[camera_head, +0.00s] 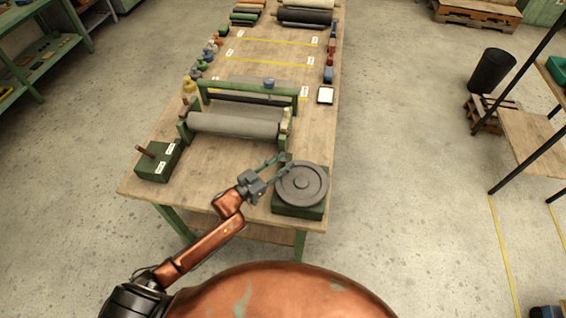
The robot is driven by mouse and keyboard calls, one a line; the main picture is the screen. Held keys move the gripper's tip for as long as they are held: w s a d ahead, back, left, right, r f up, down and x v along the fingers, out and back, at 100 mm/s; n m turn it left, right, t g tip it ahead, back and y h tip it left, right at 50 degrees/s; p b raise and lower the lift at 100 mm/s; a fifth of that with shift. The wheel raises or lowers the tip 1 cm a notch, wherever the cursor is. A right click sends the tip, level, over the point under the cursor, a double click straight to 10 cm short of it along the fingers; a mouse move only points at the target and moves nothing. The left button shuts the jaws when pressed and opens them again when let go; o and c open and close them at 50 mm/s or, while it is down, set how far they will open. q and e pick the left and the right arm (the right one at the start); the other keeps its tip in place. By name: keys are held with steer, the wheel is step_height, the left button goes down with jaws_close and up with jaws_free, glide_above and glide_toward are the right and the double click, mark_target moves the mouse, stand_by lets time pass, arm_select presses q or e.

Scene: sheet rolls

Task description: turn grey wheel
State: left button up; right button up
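The grey wheel (302,184) lies flat on a green base box (298,211) at the near right corner of the wooden table. My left gripper (281,165) reaches in from the lower left to the wheel's upper left rim. Its two fingers look spread apart, beside a small dark piece (286,157) at the rim. I cannot tell whether they touch it or the wheel. My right gripper is not in view.
A green roller frame with a grey roll (234,125) stands behind the wheel. A green box with a brown handle (157,161) is at the table's left edge. Small coloured items line both table edges (329,74).

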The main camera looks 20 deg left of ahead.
arm_select(q)
steer(key=shift+c, duration=0.6)
steer(key=shift+w, duration=0.1)
jaws_close()
